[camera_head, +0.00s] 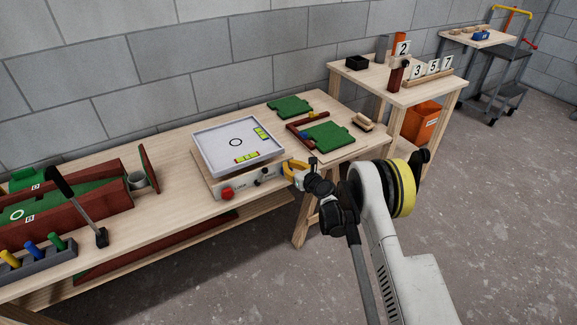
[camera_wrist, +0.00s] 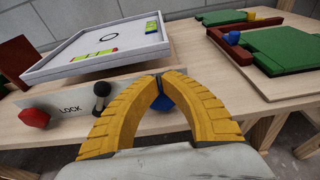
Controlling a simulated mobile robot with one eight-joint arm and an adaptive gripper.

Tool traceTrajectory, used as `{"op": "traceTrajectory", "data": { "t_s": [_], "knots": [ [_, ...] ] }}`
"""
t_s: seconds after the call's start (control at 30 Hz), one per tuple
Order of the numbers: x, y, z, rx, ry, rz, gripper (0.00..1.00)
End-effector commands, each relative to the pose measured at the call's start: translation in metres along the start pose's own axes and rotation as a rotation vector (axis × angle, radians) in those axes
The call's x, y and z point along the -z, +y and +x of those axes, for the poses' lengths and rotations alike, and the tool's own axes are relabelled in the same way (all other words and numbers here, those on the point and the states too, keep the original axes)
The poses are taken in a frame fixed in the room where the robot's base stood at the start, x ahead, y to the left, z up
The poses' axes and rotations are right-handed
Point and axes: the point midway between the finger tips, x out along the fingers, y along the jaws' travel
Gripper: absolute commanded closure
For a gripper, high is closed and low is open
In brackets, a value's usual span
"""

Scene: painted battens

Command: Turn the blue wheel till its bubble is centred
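A white tray (camera_head: 218,160) with a black ring drawn on its floor sits on a wooden box with a pale front panel. Two yellow-green vials lie in it, a front one (camera_head: 246,157) and a right one (camera_head: 262,133). Their bubbles are too small to place surely. The blue wheel (camera_wrist: 162,103) is at the panel's right end, partly hidden by my fingers. My gripper (camera_head: 290,168) is at that end, and its yellow fingers (camera_wrist: 160,78) close around the wheel. In the head view the wheel is hidden by the gripper.
A red knob (camera_wrist: 34,117) and a black lever (camera_wrist: 101,97) by the word LOCK are on the panel, left of my fingers. Green boards (camera_head: 328,137) with dark red battens lie to the right.

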Motion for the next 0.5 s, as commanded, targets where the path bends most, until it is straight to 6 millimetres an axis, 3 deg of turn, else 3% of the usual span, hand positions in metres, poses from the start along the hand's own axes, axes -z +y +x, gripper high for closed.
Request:
{"op": "traceTrajectory", "data": {
  "t_s": [0.33, 0.5],
  "knots": [
    [-0.007, -0.001, -0.004, 0.001, 0.0, 0.0, 1.0],
    [-0.003, -0.002, -0.021, 0.003, 0.0, 0.0, 1.0]
  ]
}}
